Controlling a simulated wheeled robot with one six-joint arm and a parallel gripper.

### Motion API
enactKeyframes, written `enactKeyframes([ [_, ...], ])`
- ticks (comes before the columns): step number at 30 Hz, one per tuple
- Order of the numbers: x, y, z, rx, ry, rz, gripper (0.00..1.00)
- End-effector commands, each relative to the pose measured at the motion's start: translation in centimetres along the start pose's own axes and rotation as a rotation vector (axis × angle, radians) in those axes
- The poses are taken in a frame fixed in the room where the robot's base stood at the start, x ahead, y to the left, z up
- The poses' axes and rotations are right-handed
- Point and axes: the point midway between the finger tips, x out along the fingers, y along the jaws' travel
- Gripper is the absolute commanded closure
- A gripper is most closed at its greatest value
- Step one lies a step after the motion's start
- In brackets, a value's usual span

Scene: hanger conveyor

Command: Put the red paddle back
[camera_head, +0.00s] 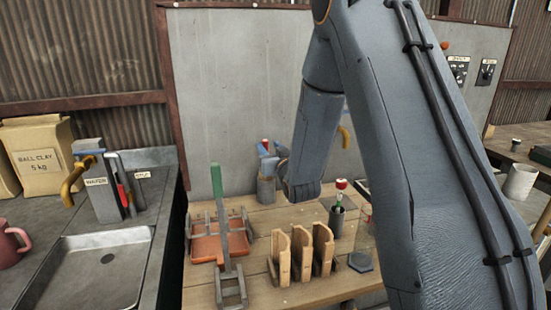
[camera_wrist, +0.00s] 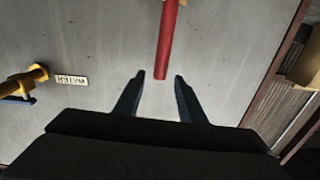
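In the wrist view a long red handle (camera_wrist: 167,42), which looks like the red paddle's, comes in from the top edge. The fingers are apart. In the head view my gripper is mostly hidden by my arm, around the grey pot (camera_head: 266,190) at the back of the bench. A small red tip (camera_head: 265,142) shows above that pot. The rest of the paddle is hidden.
Several upright wooden pieces (camera_head: 302,250) stand at the bench front. Behind them is a dark pot (camera_head: 337,220) with a red-and-white-topped tool. A terracotta tray (camera_head: 205,249) lies at left. A grey panel (camera_head: 235,80) closes the back. A sink (camera_head: 95,270) is further left.

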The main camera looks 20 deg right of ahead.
Motion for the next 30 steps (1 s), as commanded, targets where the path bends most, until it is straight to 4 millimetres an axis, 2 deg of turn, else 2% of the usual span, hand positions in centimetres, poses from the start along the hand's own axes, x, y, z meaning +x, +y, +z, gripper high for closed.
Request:
enactKeyframes([
  [6,-4.4,0.1,0.1,0.000,0.000,0.001,0.63],
  [12,-6.7,0.0,0.1,0.000,-0.001,0.000,0.63],
  [26,-7.3,0.0,-0.1,0.000,0.000,0.000,0.63],
  [30,-7.7,0.0,-1.6,0.000,0.000,0.000,0.63],
])
